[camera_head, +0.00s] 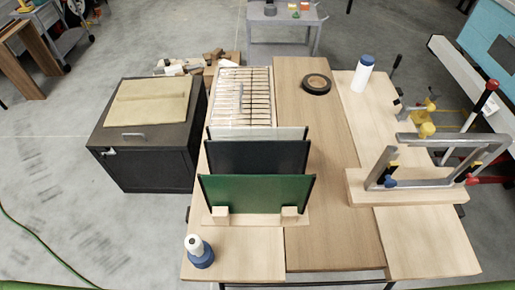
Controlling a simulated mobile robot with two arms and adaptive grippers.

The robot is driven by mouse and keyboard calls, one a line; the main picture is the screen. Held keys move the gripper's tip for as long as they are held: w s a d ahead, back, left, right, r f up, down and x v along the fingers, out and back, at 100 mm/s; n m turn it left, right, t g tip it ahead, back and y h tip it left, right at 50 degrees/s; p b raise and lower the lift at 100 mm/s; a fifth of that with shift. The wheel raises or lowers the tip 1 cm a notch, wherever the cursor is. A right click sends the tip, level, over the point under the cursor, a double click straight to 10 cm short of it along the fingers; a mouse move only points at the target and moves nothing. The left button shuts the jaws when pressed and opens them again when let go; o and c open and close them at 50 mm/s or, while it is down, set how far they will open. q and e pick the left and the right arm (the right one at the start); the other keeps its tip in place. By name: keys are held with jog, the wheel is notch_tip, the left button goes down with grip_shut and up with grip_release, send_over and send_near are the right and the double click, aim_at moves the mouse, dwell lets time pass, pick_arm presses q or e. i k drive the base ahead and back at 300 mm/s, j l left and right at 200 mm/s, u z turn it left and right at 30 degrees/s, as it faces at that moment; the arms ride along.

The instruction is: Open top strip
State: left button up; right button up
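No gripper shows in the head view. No part is clearly marked as a top strip. A dark box cabinet (150,163) stands left of the workbench. Its top carries a tan panel (147,108), and a small silver handle (132,134) sits near its front top edge. A small light-coloured fitting (110,153) is on the upper front. The cabinet looks shut. On the bench, a light wooden tray (245,124) holds rows of narrow strips, with a thin upright metal piece (241,98) in the middle.
A wooden rack (255,219) holds upright green (257,192), black (257,157) and pale (257,132) panels. A blue-and-white bottle (199,253), black tape roll (316,84), white bottle (362,75) and metal clamp frame (440,180) stand on the bench (335,240). The bench's front middle is clear.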

aim_at(427, 137)
jog(key=z, duration=1.45)
